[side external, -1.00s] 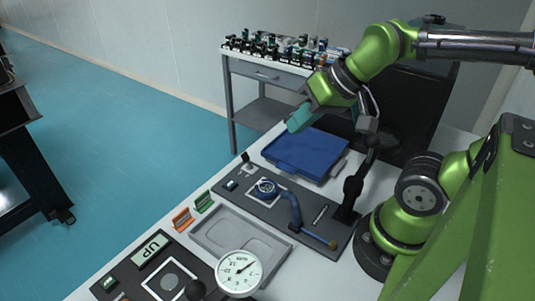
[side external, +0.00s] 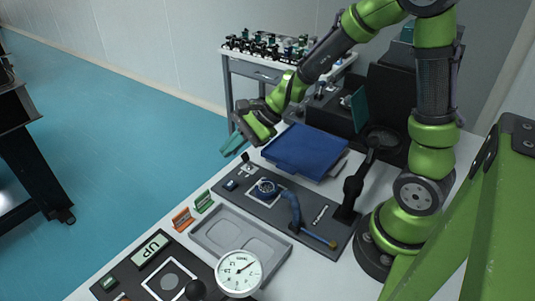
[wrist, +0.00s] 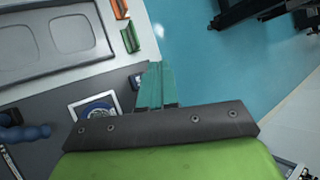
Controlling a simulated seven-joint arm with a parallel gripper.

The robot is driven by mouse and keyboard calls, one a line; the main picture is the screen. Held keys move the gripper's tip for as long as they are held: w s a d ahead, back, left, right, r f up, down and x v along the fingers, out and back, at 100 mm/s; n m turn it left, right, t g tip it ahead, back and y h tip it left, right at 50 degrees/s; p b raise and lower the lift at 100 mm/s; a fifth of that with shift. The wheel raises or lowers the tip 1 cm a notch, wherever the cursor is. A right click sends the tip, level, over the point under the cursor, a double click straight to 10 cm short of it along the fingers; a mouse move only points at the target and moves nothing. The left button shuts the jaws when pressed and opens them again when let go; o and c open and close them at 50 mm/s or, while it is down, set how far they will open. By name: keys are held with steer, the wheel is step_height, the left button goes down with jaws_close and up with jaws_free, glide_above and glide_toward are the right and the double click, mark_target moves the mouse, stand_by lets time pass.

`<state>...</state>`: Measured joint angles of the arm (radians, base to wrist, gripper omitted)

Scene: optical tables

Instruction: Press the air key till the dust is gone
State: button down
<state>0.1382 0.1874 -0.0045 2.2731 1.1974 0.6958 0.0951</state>
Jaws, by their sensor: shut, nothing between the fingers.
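My gripper (side external: 234,144) is shut and empty, with teal fingers. It hangs in the air beyond the far left end of the dark grey plate (side external: 222,190). A small blue-and-white key (side external: 231,184) sits at that end of the plate, below the fingers in the picture. In the wrist view, the key (wrist: 136,81) shows just left of the fingers (wrist: 155,85), partly covered by them. A round blue-rimmed part (side external: 266,188) lies on a white square, with a blue bent hose (side external: 294,208) beside it. I cannot make out dust at this size.
A blue tray (side external: 304,151) lies behind the plate. A grey recessed tray (side external: 240,234), orange (side external: 182,219) and green (side external: 203,203) holders, a dial gauge (side external: 239,272) and an "UP" display (side external: 152,250) stand nearer. A small black post (side external: 245,158) rises near the key.

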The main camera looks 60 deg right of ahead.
mark_target(234, 184)
steer(key=shift+w+d+r+m+t, duration=0.1)
steer(key=shift+w+r+m+t, duration=0.15)
steer(key=shift+w+m+t, duration=0.05)
steer(key=shift+f, duration=0.1)
steer(key=shift+f, duration=4.35)
steer(key=shift+f, duration=0.4)
steer(key=shift+f, duration=0.4)
steer(key=shift+r, duration=0.85)
